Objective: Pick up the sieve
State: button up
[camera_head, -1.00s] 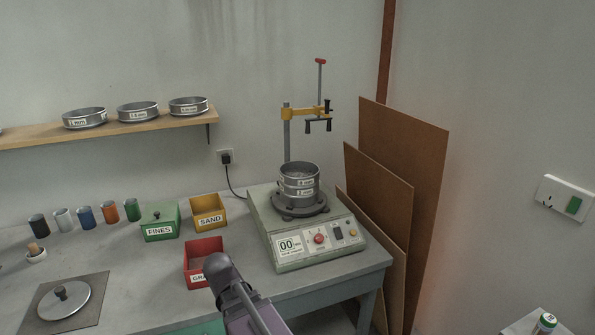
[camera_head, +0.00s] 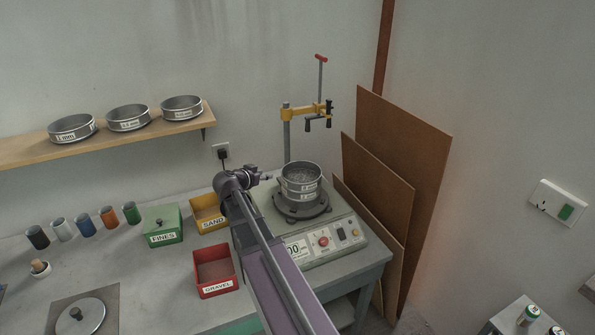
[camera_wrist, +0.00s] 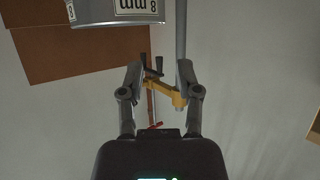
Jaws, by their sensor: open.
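The sieve (camera_head: 300,185) is a round metal pan with white labels, stacked on the round plate of the shaker machine (camera_head: 335,228). It looks like two stacked rings. My gripper (camera_head: 268,177) is just left of the sieve stack, near its rim height, with a gap between them. In the wrist view the picture is upside down; the sieve wall (camera_wrist: 115,18) with an "8 mm" label shows at the top edge. My gripper (camera_wrist: 160,72) has its two fingers spread there, with nothing between them. My arm hides part of the machine's left side.
A yellow-and-grey clamp stand (camera_head: 305,112) rises behind the sieve. Brown boards (camera_head: 400,170) lean at the right. The yellow sand bin (camera_head: 207,213), red gravel bin (camera_head: 215,275) and green fines box (camera_head: 162,226) stand left. More sieves (camera_head: 128,118) sit on the wall shelf.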

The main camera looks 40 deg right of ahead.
aim_at(301, 177)
jog(key=shift+w+d+r, duration=0.15)
jog(key=shift+w+r, duration=0.05)
jog(key=shift+r, duration=0.05)
jog(key=b+x, duration=0.3)
jog(key=x, duration=0.5)
jog(key=shift+d, duration=0.25)
jog(key=shift+w+f, duration=0.15)
jog(key=shift+b+x, duration=1.15)
jog(key=shift+x, duration=1.45)
